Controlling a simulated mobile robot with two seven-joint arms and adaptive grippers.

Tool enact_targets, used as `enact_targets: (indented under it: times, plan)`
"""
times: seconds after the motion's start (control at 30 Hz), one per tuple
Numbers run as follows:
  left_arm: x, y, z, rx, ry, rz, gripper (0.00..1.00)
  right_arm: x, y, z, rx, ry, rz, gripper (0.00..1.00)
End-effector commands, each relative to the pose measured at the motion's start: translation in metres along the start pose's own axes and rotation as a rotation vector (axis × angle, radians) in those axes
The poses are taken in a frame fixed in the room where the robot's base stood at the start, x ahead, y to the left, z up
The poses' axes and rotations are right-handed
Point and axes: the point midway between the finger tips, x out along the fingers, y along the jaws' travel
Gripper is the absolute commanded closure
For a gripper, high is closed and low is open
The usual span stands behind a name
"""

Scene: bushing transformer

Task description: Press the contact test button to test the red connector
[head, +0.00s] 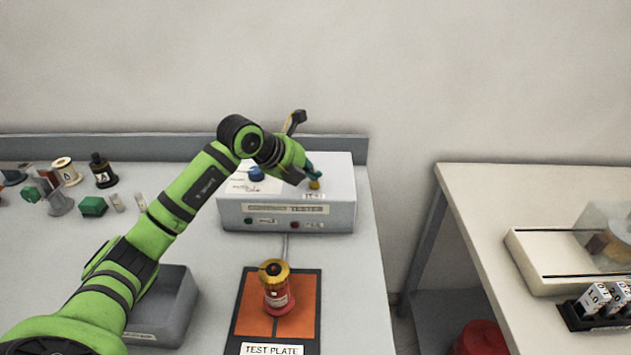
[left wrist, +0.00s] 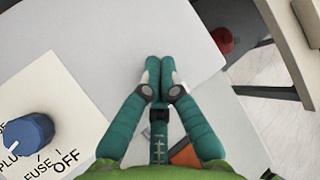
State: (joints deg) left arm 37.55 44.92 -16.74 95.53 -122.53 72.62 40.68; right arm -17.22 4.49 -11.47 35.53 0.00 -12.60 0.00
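The red connector (head: 276,297), red with a yellow top, stands upright on the orange test plate (head: 305,305). Behind it is a light grey tester box (head: 335,205) with a yellow button (head: 314,185) on its top, at the right. My left gripper (head: 312,173) is over that button, its fingertips at or just above it; I cannot tell whether they touch. In the left wrist view the teal fingers (left wrist: 160,65) are together and empty, and the button is hidden. A blue knob (head: 257,173) is left of the gripper; it also shows in the left wrist view (left wrist: 30,135).
A grey bin (head: 178,305) stands left of the test plate. Bushings, spools and green blocks (head: 93,207) lie at the far left. A second table (head: 490,200) stands across a gap at the right, with a red container (head: 481,340) below.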

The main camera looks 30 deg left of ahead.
Motion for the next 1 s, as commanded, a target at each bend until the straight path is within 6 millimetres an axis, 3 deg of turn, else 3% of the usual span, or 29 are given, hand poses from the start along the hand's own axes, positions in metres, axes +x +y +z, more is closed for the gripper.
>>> enact_targets:
  times: [1.0]
  plan:
    - [0.0034,0.0027,-0.0026,0.000,0.001,0.001,1.00,0.0044,0.0005,0.0003,0.000,0.000,0.001,0.06]
